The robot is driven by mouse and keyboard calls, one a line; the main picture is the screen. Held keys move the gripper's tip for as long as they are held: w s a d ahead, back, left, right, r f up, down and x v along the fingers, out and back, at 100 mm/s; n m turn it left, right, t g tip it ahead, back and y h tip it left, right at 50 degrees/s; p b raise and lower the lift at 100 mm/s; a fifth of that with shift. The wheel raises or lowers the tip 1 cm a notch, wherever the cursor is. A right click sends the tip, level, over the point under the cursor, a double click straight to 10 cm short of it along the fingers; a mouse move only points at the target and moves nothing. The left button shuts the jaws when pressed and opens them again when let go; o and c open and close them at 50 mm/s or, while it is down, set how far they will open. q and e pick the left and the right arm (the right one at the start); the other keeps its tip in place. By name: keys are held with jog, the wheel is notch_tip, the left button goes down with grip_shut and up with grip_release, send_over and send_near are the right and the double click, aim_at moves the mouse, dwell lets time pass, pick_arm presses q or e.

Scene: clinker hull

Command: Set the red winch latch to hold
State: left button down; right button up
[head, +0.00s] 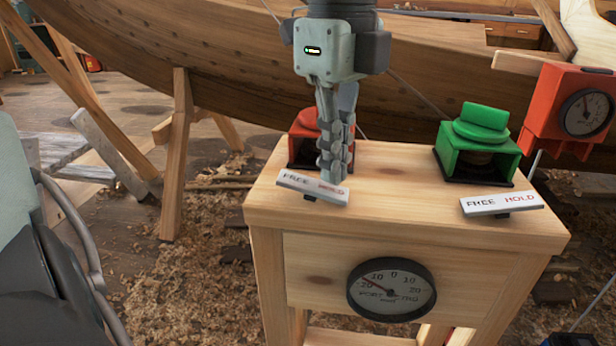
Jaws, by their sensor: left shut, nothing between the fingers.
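The red winch latch (303,150) sits at the back left of a wooden stand, largely hidden behind my left gripper (333,172). That gripper points down with its fingers shut and empty, in front of the red housing. I cannot tell whether it touches the latch. The latch's handle is hidden, so its setting cannot be read. A white label (312,187) in front of it is partly covered by the fingertips; "FREE" shows on its left. My right gripper is not in view.
A green winch latch (478,145) with a FREE/HOLD label (501,203) stands on the right of the wooden stand (400,215). A dial gauge (392,290) is on its front. A red gauge box (567,105) is at the far right. The wooden hull (230,70) rises close behind.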

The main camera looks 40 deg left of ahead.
aim_at(333, 190)
pick_arm(q)
notch_tip(333, 190, up, 6)
jog(key=p, duration=0.3)
dwell(0.3)
dwell(0.4)
